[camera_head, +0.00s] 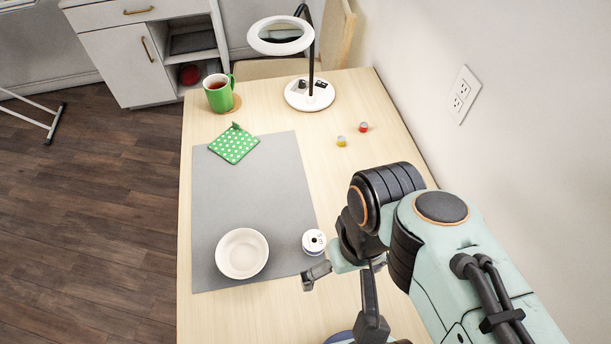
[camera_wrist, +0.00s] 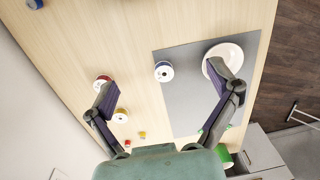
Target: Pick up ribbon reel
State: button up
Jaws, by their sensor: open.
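Several reels are in view, and I cannot tell for sure which is the ribbon reel. A white-flanged reel with blue edging (camera_head: 314,241) stands on the right edge of the grey mat (camera_head: 213,268), beside a white bowl (camera_head: 242,254). In the wrist view this reel (camera_wrist: 163,71) shows between my open fingers. A red reel (camera_wrist: 102,80) and a yellow reel (camera_wrist: 120,115) lie on the bare wood near the left finger; my arm hides them in the head view. My gripper (camera_head: 340,302) is open and empty, to the lower right of the white-flanged reel.
Small yellow (camera_head: 341,142) and red (camera_head: 363,127) spools stand toward the back right. A ring lamp (camera_head: 310,94), a green mug (camera_head: 219,95) and a green dotted cloth (camera_head: 234,144) are farther back. A wall with an outlet (camera_head: 459,94) bounds the right side.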

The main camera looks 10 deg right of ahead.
jog(key=w+m+t, duration=0.3)
jog(key=w+m, duration=0.1)
jog(key=w, duration=0.5)
jog(key=m+g, duration=0.3)
send_over(314, 241)
jog(key=shift+h, duration=0.4)
jog(key=f, duration=1.7)
jog(key=shift+s+f, duration=0.25)
jog(key=shift+s, duration=0.05)
notch_tip(314, 241, down, 6)
jog(key=shift+s+a+r, duration=0.1)
jog(key=shift+f, duration=0.55)
jog(key=c, duration=1.1)
